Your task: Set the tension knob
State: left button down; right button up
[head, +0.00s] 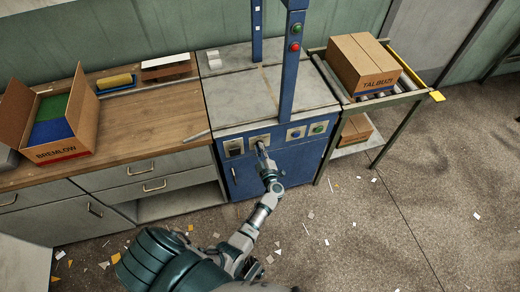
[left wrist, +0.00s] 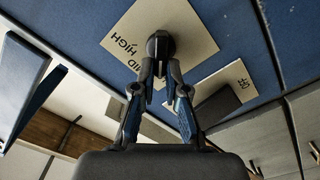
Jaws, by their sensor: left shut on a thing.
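The tension knob (left wrist: 160,43) is dark and round. It sits on a pale plate (left wrist: 120,38) lettered MID and HIGH, on the blue panel. My left gripper (left wrist: 161,68) is shut on the knob, with a fingertip on each side of it. In the head view my left gripper (head: 262,150) reaches the second plate (head: 259,139) from the left on the blue machine's front and hides most of the knob. The knob's pointer cannot be made out. My right gripper is not in view.
Beside the knob is another plate with a dark switch (head: 234,150). Buttons (head: 296,133) sit to the right. A wooden bench (head: 150,115) with an open BREMLOW box (head: 75,143) stands left. A TALBUZI box (head: 362,65) rests on rollers at right. Scraps litter the floor.

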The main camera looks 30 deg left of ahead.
pick_arm(q)
jog(key=shift+d+f, duration=0.1)
jog(key=c, duration=1.2)
grip_release()
jog(key=shift+w, duration=0.1)
jog(key=v, duration=1.2)
jog(key=shift+w, duration=0.1)
